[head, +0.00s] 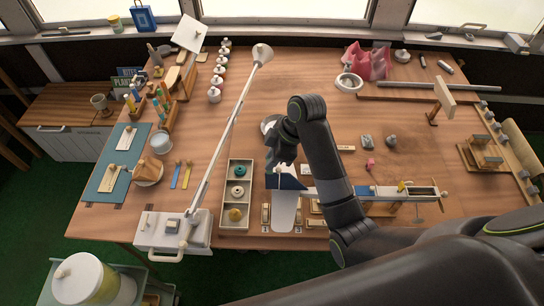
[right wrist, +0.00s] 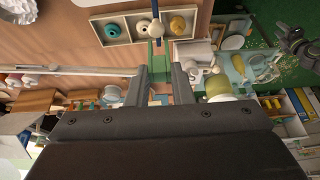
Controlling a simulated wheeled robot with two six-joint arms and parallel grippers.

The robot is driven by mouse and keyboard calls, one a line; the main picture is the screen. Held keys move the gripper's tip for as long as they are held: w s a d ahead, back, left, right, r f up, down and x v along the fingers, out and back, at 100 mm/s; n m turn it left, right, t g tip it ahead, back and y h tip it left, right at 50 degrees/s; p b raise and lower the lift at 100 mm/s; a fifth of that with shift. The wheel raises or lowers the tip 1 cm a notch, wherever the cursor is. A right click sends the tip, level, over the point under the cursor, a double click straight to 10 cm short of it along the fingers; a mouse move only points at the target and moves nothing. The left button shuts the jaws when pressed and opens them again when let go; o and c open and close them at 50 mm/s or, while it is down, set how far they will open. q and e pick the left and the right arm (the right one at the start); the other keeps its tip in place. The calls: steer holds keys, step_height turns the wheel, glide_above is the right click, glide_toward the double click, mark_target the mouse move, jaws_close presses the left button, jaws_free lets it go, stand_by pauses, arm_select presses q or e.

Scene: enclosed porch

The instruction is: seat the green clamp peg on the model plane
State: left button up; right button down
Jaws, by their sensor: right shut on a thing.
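The model plane (head: 290,183), blue and white, lies at the front of the bench, with a pale wing panel towards the front edge. My right arm crosses over its middle and hides part of it. My right gripper (head: 284,158) points down just above the blue end of the plane. In the right wrist view its two fingers (right wrist: 165,82) are shut on the green clamp peg (right wrist: 157,56), which shows between and beyond the fingertips. I cannot tell whether the peg touches the plane.
A three-part tray (head: 223,204) with teal, cream and yellow round pieces stands just left of the plane. A white lamp (head: 172,232) with a long arm stands further left. Small grey and pink pieces lie behind the plane. The bench's middle back is clear.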

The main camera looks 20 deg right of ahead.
steer(key=shift+p, duration=0.4)
steer(key=shift+f+b, duration=0.75)
steer(key=shift+f, duration=1.1)
stand_by(1.1)
steer(key=c, duration=0.6)
jaws_free()
steer(key=shift+o, duration=0.2)
steer(key=shift+r, duration=0.1)
steer(key=shift+p+v, duration=0.85)
steer(key=shift+v, duration=0.4)
steer(key=shift+w+r, duration=0.1)
steer(key=shift+r, duration=0.05)
steer(key=shift+w+a+v, duration=0.1)
steer(key=shift+v, duration=0.9)
steer(key=shift+w+a+v, duration=0.1)
steer(key=shift+v, duration=0.9)
steer(key=shift+s+r, duration=0.15)
steer(key=shift+r, duration=0.05)
